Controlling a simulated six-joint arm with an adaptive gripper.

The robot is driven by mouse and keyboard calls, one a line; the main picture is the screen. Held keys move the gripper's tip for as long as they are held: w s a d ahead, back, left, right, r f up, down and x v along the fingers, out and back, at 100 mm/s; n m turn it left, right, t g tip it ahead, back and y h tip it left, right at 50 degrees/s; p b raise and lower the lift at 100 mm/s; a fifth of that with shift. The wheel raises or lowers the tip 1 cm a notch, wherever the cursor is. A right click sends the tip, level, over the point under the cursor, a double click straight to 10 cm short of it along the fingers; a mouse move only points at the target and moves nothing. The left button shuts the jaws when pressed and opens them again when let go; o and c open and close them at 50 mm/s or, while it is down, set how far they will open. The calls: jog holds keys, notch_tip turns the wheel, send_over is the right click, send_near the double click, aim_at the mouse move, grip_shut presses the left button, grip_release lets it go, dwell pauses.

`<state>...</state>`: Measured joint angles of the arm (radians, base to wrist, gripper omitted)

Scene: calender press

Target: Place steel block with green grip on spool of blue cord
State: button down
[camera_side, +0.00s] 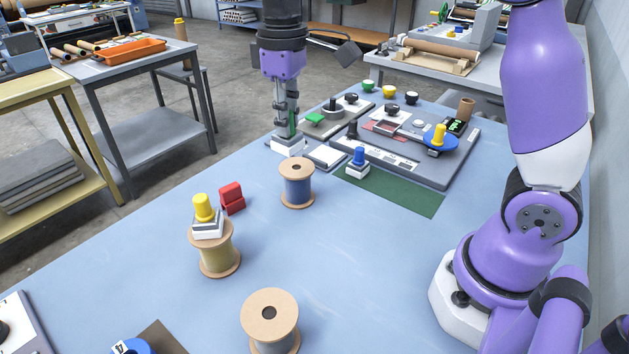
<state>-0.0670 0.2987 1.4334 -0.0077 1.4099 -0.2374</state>
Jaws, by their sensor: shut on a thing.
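My gripper (287,125) points straight down near the far left edge of the blue table. I cannot tell whether the block clears the table. The spool of blue cord (297,189) stands upright on the table, just in front of the held block and apart from it. Its tan top flange is bare, with a dark centre hole.
A block with a blue grip (358,161) stands by a green mat (398,193). Another spool (270,311) is in front. A grey panel (433,176) lies behind.

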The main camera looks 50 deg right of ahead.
jog(key=shift+w+d+f, duration=0.4)
jog(key=shift+d+f, duration=0.35)
jog(key=shift+f, duration=0.4)
jog(key=shift+w+d+f, duration=0.35)
jog(key=shift+d+f, duration=0.4)
jog(key=shift+f, duration=0.45)
jog(key=shift+w+d+f, duration=0.4)
jog(key=shift+d+f, duration=0.35)
jog(key=shift+f, duration=0.4)
jog(key=c, duration=0.8)
grip_release()
jog(key=shift+f, duration=0.15)
jog(key=shift+o, duration=0.2)
notch_tip(320, 180, up, 12)
jog(key=s+a+f+m+t, duration=0.1)
jog(key=s+f+t, duration=0.1)
jog(key=s, duration=0.6)
jog(key=s+a+f+m+t, duration=0.1)
jog(key=s+f+m+t, duration=0.1)
jog(key=s, duration=0.6)
jog(key=shift+f+m+t, duration=0.3)
jog(key=shift+f+t, duration=0.5)
